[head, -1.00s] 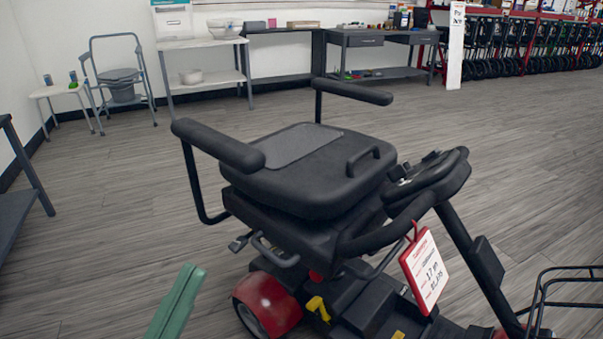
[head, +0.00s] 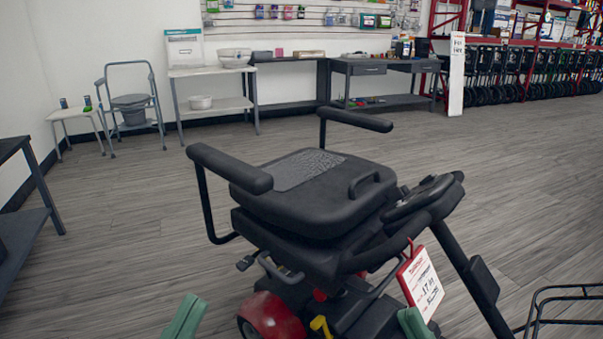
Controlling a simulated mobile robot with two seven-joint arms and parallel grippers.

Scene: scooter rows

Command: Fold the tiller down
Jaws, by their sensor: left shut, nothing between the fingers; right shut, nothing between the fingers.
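The scooter's tiller (head: 468,268) is a black post that stands up, leaning toward the seat. Its black handlebar head (head: 425,197) is at the top, close to the front of the folded-down seat (head: 315,185). A white and red price tag (head: 422,286) hangs from the handlebar. The tiller's foot is cut off by the lower edge. My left gripper (head: 184,317) shows as a green tip at the bottom, left of the scooter's red rear fender. My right gripper (head: 415,322) shows as a green tip just below the tag. Both are shut and empty.
A wire basket (head: 565,298) is at the lower right. A dark table (head: 28,190) stands at the left edge. A commode chair (head: 130,105), white side table (head: 212,73) and grey desk (head: 385,68) line the back wall. The floor behind the scooter is clear.

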